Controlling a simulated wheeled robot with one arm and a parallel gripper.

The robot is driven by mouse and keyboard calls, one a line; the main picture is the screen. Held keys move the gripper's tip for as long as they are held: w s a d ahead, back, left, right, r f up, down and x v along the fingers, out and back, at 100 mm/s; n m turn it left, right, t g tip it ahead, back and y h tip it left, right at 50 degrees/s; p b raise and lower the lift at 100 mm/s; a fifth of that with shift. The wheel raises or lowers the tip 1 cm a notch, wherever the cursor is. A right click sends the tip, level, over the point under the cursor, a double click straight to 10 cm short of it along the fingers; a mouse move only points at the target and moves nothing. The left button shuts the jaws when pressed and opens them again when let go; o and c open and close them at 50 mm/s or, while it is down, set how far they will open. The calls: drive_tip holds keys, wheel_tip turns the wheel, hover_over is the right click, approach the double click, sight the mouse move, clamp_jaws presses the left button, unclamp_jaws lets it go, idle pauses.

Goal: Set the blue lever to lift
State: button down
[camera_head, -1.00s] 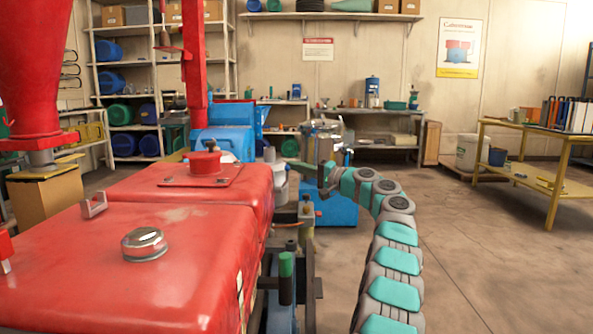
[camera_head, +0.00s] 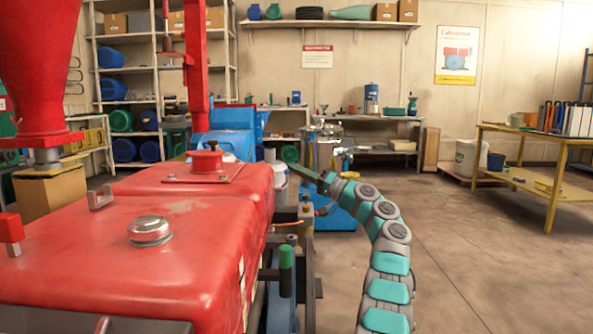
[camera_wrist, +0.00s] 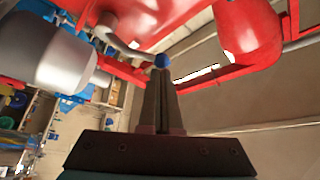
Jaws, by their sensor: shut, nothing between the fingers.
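The blue lever shows in the wrist view as a round blue knob (camera_wrist: 162,61) on the end of a bent grey rod. The rod runs up and left toward the red machine body. My gripper (camera_wrist: 161,74) is shut and empty, its dark fingers pointing at the knob. The fingertips are right at the knob's near side; I cannot tell whether they touch it. In the head view my gripper (camera_head: 294,166) is small and dark at the end of the arm, beside the right side of the red machine (camera_head: 130,250). I cannot make out the lever in the head view.
A grey cylinder (camera_wrist: 55,55) stands close on the left in the wrist view, and a red rounded part (camera_wrist: 247,32) is on the right. A green-topped handle (camera_head: 286,257) stands by the machine's near edge. Open floor (camera_head: 470,240) lies to the right.

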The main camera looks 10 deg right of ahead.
drive_tip(key=shift+s+a+f+n+g+y+p, duration=0.1)
drive_tip(key=shift+s+f+n+g+y+p, duration=0.35)
drive_tip(key=shift+n, duration=1.1)
drive_tip(key=shift+s+a+f+n+g+y+p, duration=0.2)
drive_tip(key=shift+s+n+g+y+p, duration=0.6)
drive_tip(key=shift+n, duration=0.8)
drive_tip(key=shift+s+a+f+n+g+y+p, duration=0.1)
drive_tip(key=shift+s+f+n+g+y+p, duration=0.2)
drive_tip(key=shift+n+g+y+p, duration=0.9)
drive_tip(key=shift+s+f+n, duration=0.15)
drive_tip(key=shift+f+n, duration=0.15)
drive_tip(key=shift+n, duration=0.65)
drive_tip(key=shift+r, duration=0.1)
drive_tip(key=s+d+f, duration=0.1)
drive_tip(key=d, duration=0.8)
drive_tip(key=shift+s+d+f, duration=0.15)
drive_tip(key=shift+s, duration=0.25)
